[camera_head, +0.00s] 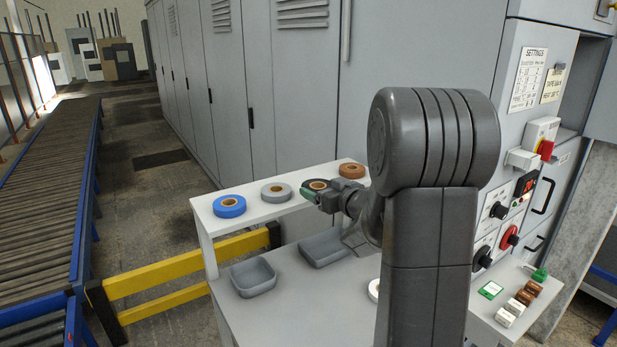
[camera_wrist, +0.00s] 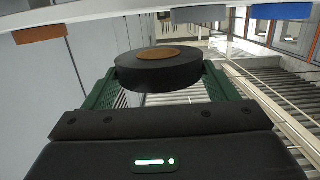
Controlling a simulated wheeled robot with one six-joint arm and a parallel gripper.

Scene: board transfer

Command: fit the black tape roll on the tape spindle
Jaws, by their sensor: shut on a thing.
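The black tape roll (camera_head: 317,184) has a brown core and is at the raised white shelf, between the grey and brown rolls in the head view. My gripper (camera_head: 319,189) is shut on it. In the wrist view the black roll (camera_wrist: 158,70) lies flat between my two green fingers (camera_wrist: 158,88), gripped at its sides. A gap shows between it and the shelf edge there, but I cannot tell whether it is clear of the shelf. I cannot make out the tape spindle in either view; my arm hides part of the bench.
On the shelf (camera_head: 255,212) stand a blue roll (camera_head: 230,206), a grey roll (camera_head: 276,192) and a brown roll (camera_head: 352,170). Below are two grey trays (camera_head: 254,276) (camera_head: 322,248) and a partly hidden white round thing (camera_head: 374,290). A control panel (camera_head: 505,215) stands at right.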

